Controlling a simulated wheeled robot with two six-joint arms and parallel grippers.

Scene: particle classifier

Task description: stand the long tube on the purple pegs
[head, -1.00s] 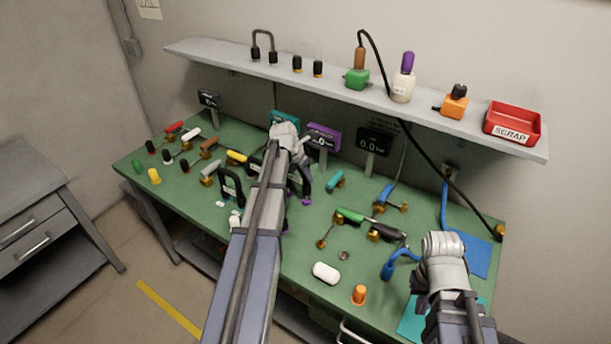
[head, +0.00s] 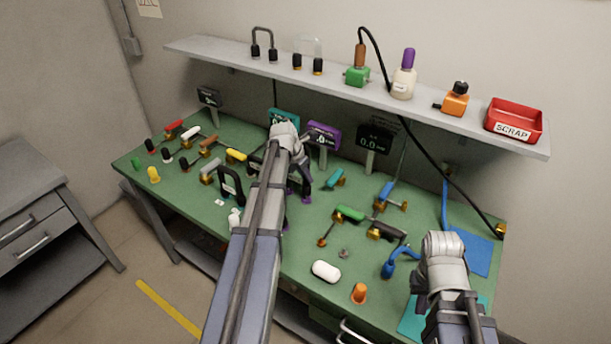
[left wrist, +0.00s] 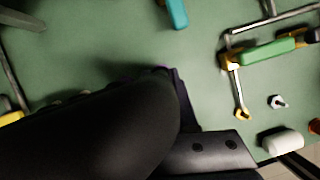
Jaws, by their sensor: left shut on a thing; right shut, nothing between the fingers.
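My left gripper (head: 294,165) is over the middle of the green bench, in front of the purple display. Its fingertips are mostly hidden behind its own arm. It is shut on the long tube, a thick black piece that fills the lower left of the left wrist view (left wrist: 95,130). Purple pegs (head: 306,197) show just right of my left arm, under the dark piece. A small purple part also shows beside the tube in the left wrist view (left wrist: 160,69). I cannot tell whether tube and pegs touch.
A black arched handle (head: 230,183) stands left of my left arm. The purple display (head: 323,135) and a black display (head: 374,140) stand behind. Green (head: 349,213) and teal (head: 335,179) handled parts, a white capsule (head: 326,271) and a blue hook (head: 392,264) lie to the right.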

